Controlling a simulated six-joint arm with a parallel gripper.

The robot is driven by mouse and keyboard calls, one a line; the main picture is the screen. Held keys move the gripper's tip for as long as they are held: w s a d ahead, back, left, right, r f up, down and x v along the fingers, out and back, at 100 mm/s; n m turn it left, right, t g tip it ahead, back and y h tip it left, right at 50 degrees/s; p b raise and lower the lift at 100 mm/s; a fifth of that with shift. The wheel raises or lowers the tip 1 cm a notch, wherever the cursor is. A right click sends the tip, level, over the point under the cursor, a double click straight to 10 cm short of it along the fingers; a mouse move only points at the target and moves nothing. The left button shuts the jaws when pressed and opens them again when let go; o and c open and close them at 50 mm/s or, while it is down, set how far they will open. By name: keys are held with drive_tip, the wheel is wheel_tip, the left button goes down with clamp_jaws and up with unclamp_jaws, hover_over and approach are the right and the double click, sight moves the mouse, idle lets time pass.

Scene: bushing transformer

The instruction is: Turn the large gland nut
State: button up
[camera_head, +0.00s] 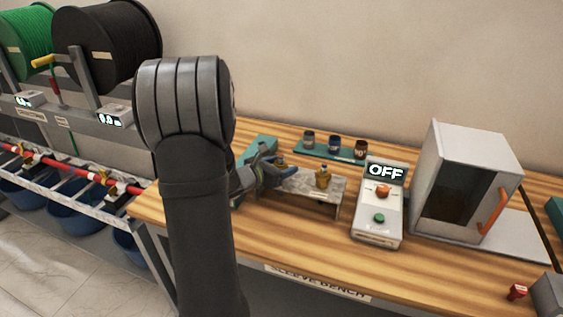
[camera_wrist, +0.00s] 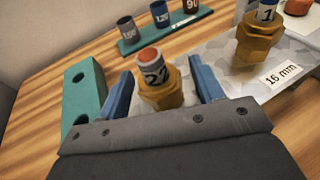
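A brass gland nut (camera_wrist: 163,92) with a grey, orange-topped plug marked "24" stands upright between my fingers in the wrist view. My gripper (camera_wrist: 160,70) is open, with one blue finger on each side of this nut and a small gap showing on both sides. A second brass gland nut (camera_wrist: 257,44) stands to the right, beside a "16 mm" label; it also shows in the head view (camera_head: 323,177). Both are on a grey metal plate (camera_wrist: 212,80). In the head view my gripper (camera_head: 270,172) is at the plate's left end, partly behind my arm.
A teal block with holes (camera_wrist: 82,98) lies left of my gripper. A teal rack (camera_wrist: 166,34) with several dark cups is behind. Right of the plate stand a control box (camera_head: 380,205) reading "OFF" and a grey cabinet (camera_head: 465,180). Bare wooden bench (camera_head: 300,238) lies in front.

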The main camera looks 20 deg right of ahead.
drive_tip(key=c, duration=0.8)
drive_tip(key=shift+n+t+y, duration=0.7)
drive_tip(key=shift+n+t, duration=0.4)
drive_tip(key=shift+t, duration=0.4)
drive_tip(key=shift+n+t+y, duration=0.9)
drive_tip(key=shift+n, duration=0.2)
